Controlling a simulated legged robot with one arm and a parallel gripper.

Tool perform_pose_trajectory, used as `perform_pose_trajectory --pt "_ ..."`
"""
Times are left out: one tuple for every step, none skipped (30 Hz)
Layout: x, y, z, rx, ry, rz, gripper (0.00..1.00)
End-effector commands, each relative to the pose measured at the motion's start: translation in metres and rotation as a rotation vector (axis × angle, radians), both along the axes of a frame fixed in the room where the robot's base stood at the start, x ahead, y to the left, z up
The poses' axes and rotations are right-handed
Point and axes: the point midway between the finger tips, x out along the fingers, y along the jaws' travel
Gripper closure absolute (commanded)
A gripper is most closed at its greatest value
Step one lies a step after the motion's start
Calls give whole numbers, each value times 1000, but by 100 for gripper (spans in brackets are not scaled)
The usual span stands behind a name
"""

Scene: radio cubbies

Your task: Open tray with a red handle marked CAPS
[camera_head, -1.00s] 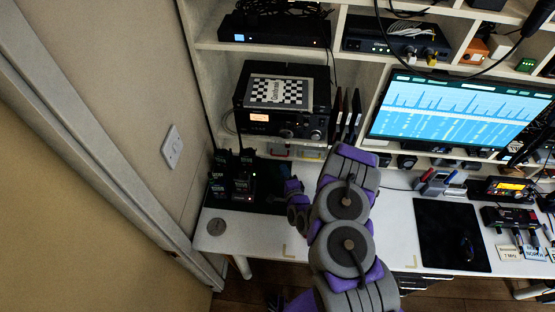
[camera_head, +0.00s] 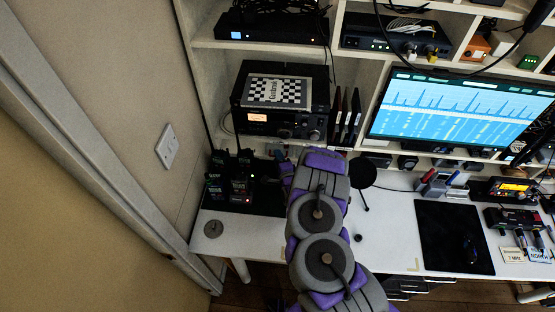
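I cannot make out a tray with a red handle or any CAPS marking; the low row under the radio (camera_head: 283,121) is mostly behind my arm. My arm reaches up over the desk from the bottom middle. My gripper (camera_head: 285,172) is at its far end, just below the radio's shelf and right of the handheld radios. It is small and partly hidden by my own arm links, so I cannot see whether its fingers are apart or whether they touch anything.
Handheld radios (camera_head: 232,178) stand on a dark mat at the desk's left. A black disc on a thin stand (camera_head: 362,173) is close right of my arm. A monitor (camera_head: 455,112) and a black pad (camera_head: 453,236) are further right. A wall with a switch (camera_head: 167,146) bounds the left.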

Motion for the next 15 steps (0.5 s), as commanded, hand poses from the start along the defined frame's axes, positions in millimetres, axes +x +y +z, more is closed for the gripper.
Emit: perform_pose_trajectory --pt "0 0 0 0 0 0 66" --pt "0 0 0 0 0 -1 66" --pt "0 0 0 -1 0 -1 68" --pt "0 1 0 -1 0 -1 71" --pt "0 2 0 -2 0 0 74" --pt "0 3 -1 -4 0 0 78" --pt "0 4 -1 -5 0 0 80" --pt "0 4 -1 -5 0 0 83" --pt "0 4 -1 -5 0 0 87" --pt "0 4 -1 -5 0 0 90" --pt "0 4 -1 -6 0 0 93" --pt "0 5 -1 -6 0 0 97" --pt "0 5 -1 -6 0 1 100" --pt "0 5 -1 -7 1 1 100" --pt "0 5 -1 -6 1 2 100"
